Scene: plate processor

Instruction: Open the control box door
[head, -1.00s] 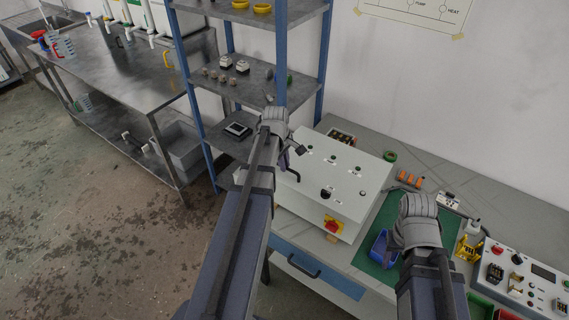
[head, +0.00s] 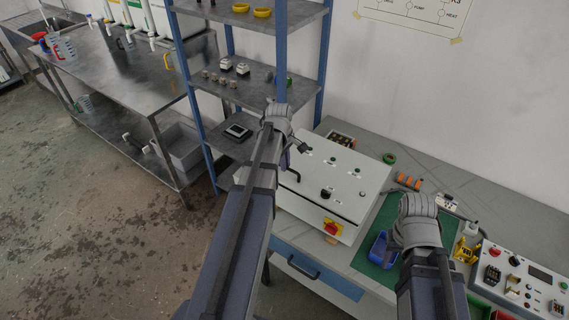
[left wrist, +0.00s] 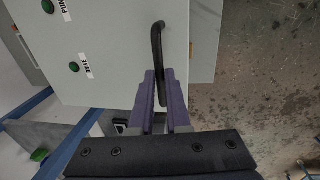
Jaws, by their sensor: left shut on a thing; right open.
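The control box (head: 318,195) is a pale grey cabinet on the bench, with knobs and lamps on its door and a red-yellow switch (head: 333,229) on its front side. In the left wrist view the door (left wrist: 115,60) fills the upper middle, with green lamps and labels. A black bar handle (left wrist: 157,40) stands near its edge. My left gripper (left wrist: 160,76) is shut on the handle's end. In the head view my left gripper (head: 295,146) is at the box's left edge, partly hidden by its wrist. My right gripper (head: 398,242) is over the green mat, its fingers mostly hidden. I cannot tell any door gap.
A blue bin (head: 381,248) lies on the green mat (head: 368,266), close to my right gripper. A control panel (head: 522,281) stands at the right. Orange parts (head: 408,182) lie behind the mat. A blue-post shelf (head: 284,60) rises behind my left arm.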

